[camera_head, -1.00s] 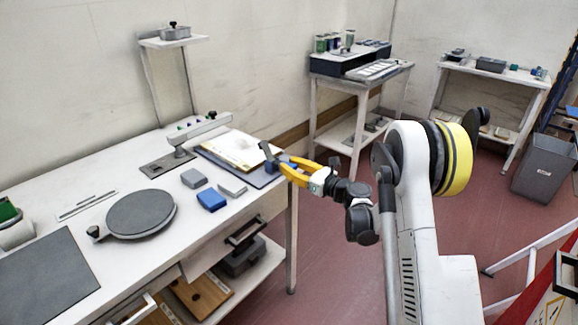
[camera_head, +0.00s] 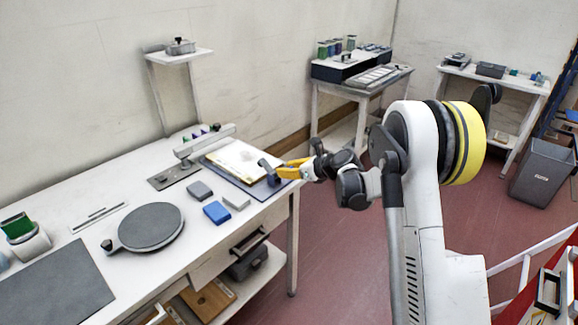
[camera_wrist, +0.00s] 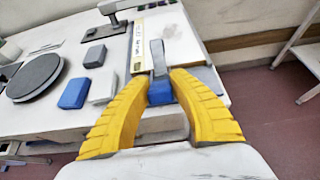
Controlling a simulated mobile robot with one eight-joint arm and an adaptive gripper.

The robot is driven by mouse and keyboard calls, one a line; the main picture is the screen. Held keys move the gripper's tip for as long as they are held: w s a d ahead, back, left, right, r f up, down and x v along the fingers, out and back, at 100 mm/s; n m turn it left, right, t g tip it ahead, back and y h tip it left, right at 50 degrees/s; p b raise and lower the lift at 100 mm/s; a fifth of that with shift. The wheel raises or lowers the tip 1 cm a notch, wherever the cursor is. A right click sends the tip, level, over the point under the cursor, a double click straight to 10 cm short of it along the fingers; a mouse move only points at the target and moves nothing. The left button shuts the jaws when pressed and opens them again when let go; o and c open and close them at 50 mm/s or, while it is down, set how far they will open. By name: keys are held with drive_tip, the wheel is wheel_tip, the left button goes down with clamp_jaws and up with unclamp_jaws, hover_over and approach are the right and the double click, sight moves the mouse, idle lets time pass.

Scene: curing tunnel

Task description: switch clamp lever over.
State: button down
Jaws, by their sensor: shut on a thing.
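The clamp lever is a grey upright handle (camera_head: 265,164) on a blue block (camera_head: 273,179), at the right front edge of a dark board with papers (camera_head: 240,163) on the workbench. In the wrist view its grey handle (camera_wrist: 158,57) rises just beyond the blue block (camera_wrist: 160,92). My gripper (camera_head: 282,172) reaches it from the right. In the wrist view the yellow fingers (camera_wrist: 158,84) stand on both sides of the blue block, shut on the clamp lever. The exact contact at the fingertips is partly hidden.
A blue block (camera_head: 216,212) and two grey blocks lie left of the lever. The floor right of the bench is open. A bin (camera_head: 541,170) stands far right.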

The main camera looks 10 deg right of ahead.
drive_tip(key=w+r+g+h+p, duration=0.1)
drive_tip(key=a+r+g+h+p, duration=0.1)
drive_tip(key=p, duration=0.1)
drive_tip(key=shift+w+a+g+p, duration=0.2)
drive_tip(key=shift+w+g+p, duration=0.1)
drive_tip(key=shift+w+g, duration=0.1)
drive_tip(key=shift+w+a+r+g+h+p, duration=0.1)
drive_tip(key=shift+w+a+g+h+p, duration=0.2)
drive_tip(key=shift+w+g+h+p, duration=0.25)
drive_tip(key=shift+w+a+g+h+p, duration=0.3)
drive_tip(key=shift+g+h+p, duration=0.15)
drive_tip(key=shift+g+p, duration=0.25)
drive_tip(key=c, duration=1.1)
unclamp_jaws()
drive_tip(key=shift+c, duration=0.2)
drive_tip(key=v, duration=1.2)
drive_tip(key=shift+w, duration=0.15)
